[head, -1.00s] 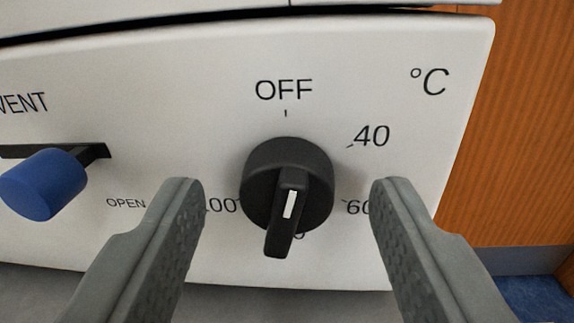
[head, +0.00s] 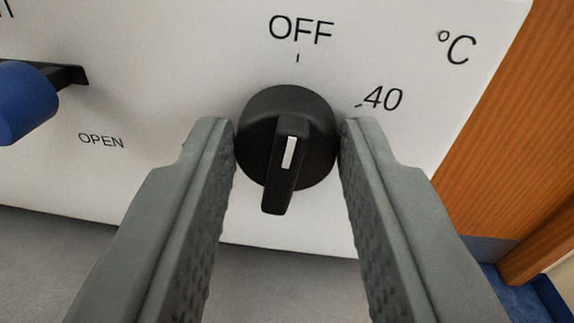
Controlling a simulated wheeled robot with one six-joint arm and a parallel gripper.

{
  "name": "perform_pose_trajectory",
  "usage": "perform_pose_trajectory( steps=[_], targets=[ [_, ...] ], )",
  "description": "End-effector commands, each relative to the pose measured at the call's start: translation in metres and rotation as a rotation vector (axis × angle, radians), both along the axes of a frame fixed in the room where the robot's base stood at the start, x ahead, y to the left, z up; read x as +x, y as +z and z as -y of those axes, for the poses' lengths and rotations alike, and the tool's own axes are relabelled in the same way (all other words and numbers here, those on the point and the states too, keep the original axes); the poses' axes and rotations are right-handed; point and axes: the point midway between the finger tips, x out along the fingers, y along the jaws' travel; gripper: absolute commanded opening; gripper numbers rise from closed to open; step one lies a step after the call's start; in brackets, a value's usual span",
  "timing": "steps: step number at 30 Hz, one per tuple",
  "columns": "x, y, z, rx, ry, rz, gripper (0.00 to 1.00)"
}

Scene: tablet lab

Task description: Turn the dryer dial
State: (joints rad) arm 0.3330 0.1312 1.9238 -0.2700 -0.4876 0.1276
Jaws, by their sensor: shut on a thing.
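The dryer dial (head: 287,140) is a round black knob with a raised grip bar and a white pointer line. It sits on the white dryer panel (head: 200,60), below the OFF mark. The grip bar stands nearly upright in the picture, its lower end leaning slightly left. My gripper (head: 288,145) has one finger on each side of the dial, shut on the knob's round body. The 40 label shows at the upper right of the dial. The fingers hide the other temperature labels.
A blue vent slider knob (head: 25,102) sticks out of a dark slot at the left, above the word OPEN. A wooden panel (head: 500,150) stands to the right of the dryer. A grey surface (head: 60,265) lies below the panel.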

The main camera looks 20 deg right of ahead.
Motion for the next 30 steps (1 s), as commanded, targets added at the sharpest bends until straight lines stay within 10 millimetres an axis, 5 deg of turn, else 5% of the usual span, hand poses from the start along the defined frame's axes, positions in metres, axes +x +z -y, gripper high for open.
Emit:
perform_pose_trajectory(
  steps=[15, 16, 19, 30],
  targets=[
    [0.0000, -0.0001, -0.0005, -0.097, 0.000, -0.028, 0.08],
    [0.0000, -0.0001, -0.0005, -0.097, 0.000, -0.028, 0.35],
    [0.0000, -0.0001, -0.0005, -0.096, 0.000, -0.027, 0.53],
    [-0.0037, 0.0003, -0.0012, -0.096, 0.000, -0.027, 0.53]
  ],
)
